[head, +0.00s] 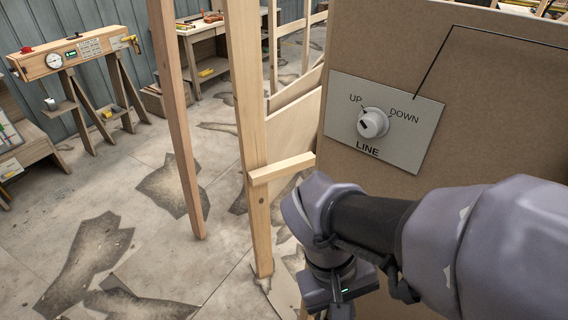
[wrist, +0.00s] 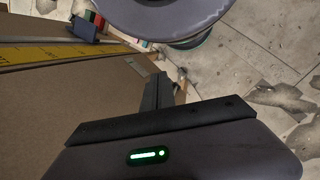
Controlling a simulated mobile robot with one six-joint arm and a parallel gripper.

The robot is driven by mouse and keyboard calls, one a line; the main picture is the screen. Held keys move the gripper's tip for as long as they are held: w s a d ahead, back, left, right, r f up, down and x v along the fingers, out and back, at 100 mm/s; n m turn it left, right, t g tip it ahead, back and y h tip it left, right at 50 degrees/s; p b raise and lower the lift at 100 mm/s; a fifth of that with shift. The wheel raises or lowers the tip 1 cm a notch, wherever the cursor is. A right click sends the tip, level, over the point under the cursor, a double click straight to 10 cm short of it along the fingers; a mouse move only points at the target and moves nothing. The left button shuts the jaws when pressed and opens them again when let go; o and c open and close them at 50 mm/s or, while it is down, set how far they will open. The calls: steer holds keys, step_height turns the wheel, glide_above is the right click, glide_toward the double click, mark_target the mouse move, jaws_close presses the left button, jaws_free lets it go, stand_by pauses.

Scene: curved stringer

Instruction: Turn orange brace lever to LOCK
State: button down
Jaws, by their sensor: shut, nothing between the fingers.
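I cannot make out an orange brace lever or a LOCK mark in either view. My gripper (wrist: 164,82) shows in the wrist view with its dark fingers shut and empty. It is beside a brown board edge, and I cannot tell whether it touches it. In the head view my arm reaches in from the right in front of the brown panel, and the fingertips are hidden.
A wooden post (head: 246,120) with a short crosspiece (head: 282,168) stands left of the panel. Another slanting post (head: 176,110) is further left. A trestle beam (head: 75,55) with a gauge stands at the back left. The floor between is mostly clear.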

steer(key=w+a+f+n+t+h+p, duration=0.2)
steer(key=n+t, duration=0.6)
steer(key=n, duration=0.4)
steer(key=w+a+f+n+t+h+p, duration=0.3)
steer(key=w+f+n+t+h, duration=0.3)
steer(key=n, duration=0.7)
step_height(320, 180, down, 2)
steer(key=t+h+p, duration=0.1)
steer(key=t+h, duration=0.2)
steer(key=shift+a+f, duration=0.2)
steer(key=shift+a, duration=0.15)
steer(key=shift+w, duration=0.15)
steer(key=w+d+r, duration=0.6)
steer(key=w, duration=0.1)
steer(key=shift+d+r+h, duration=0.25)
steer(key=shift+d+h, duration=0.05)
steer(key=shift+d, duration=0.1)
